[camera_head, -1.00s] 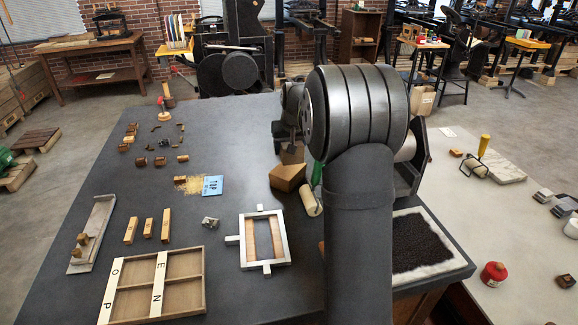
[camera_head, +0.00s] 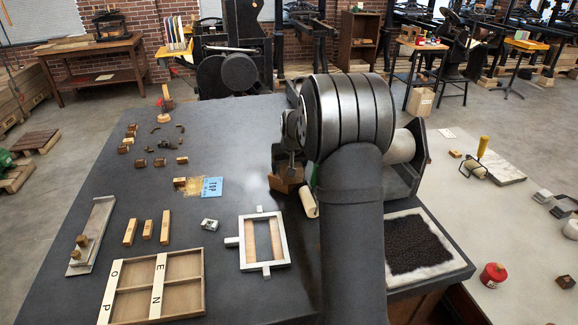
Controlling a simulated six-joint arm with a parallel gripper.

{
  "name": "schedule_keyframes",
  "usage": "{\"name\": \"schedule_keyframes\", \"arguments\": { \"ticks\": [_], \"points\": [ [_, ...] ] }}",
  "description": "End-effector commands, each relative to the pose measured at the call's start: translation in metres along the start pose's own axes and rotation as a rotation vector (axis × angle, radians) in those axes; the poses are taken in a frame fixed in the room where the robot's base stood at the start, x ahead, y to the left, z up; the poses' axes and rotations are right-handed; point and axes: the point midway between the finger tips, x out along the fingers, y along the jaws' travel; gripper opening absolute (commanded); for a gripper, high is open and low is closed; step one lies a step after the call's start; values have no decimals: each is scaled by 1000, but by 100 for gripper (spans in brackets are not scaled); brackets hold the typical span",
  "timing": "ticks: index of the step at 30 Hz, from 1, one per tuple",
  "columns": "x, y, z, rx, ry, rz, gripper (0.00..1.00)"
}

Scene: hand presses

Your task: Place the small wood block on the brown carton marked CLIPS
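A brown carton (camera_head: 282,187) stands on the dark bench, left of my arm; no lettering on it can be read. My gripper (camera_head: 291,168) points down and overlaps the carton's upper part from this view. Its fingertips are small and dark, so I cannot tell whether they are open or whether they touch the carton. No wood block can be made out clearly between the fingers. Several small brown blocks lie at the bench's left, one of them (camera_head: 180,183) beside a yellowish patch. I cannot tell which block the task means.
A blue card (camera_head: 212,187) and a metal frame (camera_head: 264,241) lie left of the carton. A pale roller (camera_head: 308,203) lies close to its right. A wooden tray (camera_head: 188,254) and upright wood pieces (camera_head: 148,229) are at the front left.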

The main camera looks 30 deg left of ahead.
Motion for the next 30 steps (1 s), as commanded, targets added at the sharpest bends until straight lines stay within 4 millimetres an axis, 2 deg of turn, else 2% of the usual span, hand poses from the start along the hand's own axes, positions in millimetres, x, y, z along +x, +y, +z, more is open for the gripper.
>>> {"name": "schedule_keyframes", "arguments": {
  "ticks": [8, 11, 14, 24, 30],
  "points": [
    [-1, 0, 0, 0, -1, 0, 81],
    [-7, 0, -1, 0, 0, 0, 81],
    [-21, 0, -2, 0, 3, 0, 81],
    [-92, 0, -2, 0, 2, 0, 81],
    [-117, 0, -2, 0, 1, 0, 81]
  ]
}}
